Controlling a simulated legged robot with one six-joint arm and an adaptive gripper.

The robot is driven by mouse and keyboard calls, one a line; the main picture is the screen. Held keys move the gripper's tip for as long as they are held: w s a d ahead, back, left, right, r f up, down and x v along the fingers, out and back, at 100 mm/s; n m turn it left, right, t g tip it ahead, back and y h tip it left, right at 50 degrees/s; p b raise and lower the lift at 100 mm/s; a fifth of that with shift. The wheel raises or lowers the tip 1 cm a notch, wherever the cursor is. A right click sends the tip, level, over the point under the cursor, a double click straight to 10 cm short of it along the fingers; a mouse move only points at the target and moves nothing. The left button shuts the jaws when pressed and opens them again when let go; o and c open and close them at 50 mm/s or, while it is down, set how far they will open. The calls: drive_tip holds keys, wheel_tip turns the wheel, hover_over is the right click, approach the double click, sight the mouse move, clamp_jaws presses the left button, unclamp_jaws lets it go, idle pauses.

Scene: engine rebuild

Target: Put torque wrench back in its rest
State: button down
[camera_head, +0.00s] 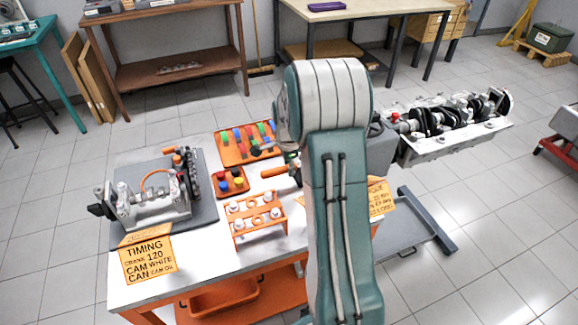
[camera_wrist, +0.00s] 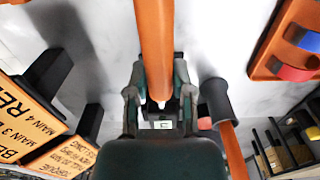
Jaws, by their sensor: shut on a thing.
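My gripper (camera_wrist: 158,92) is shut on a thick orange bar, which I take to be the torque wrench (camera_wrist: 154,45). In the wrist view the bar runs from between the fingers to the top edge, over the pale bench top. In the head view an orange handle (camera_head: 274,171) shows just left of my arm, which hides most of the gripper and whatever lies behind it. A black-gripped part with an orange shaft (camera_wrist: 234,150) is right of the fingers. I cannot make out the wrench's rest for certain.
The white-topped bench (camera_head: 190,262) holds an orange rack (camera_head: 257,226) with white pieces, trays (camera_head: 228,158) of coloured parts and an engine block (camera_head: 155,205) on a grey mat. Printed cards (camera_wrist: 65,155) and black posts are left of the gripper. A crankshaft assembly (camera_head: 450,125) is right.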

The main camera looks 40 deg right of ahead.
drive_tip(key=shift+f, duration=0.3)
drive_tip(key=c, duration=0.7)
unclamp_jaws()
drive_tip(key=shift+r, duration=1.5)
drive_tip(key=o, duration=0.5)
drive_tip(key=shift+o, duration=0.2)
wheel_tip(320, 180, up, 12)
drive_tip(key=shift+a, duration=0.15)
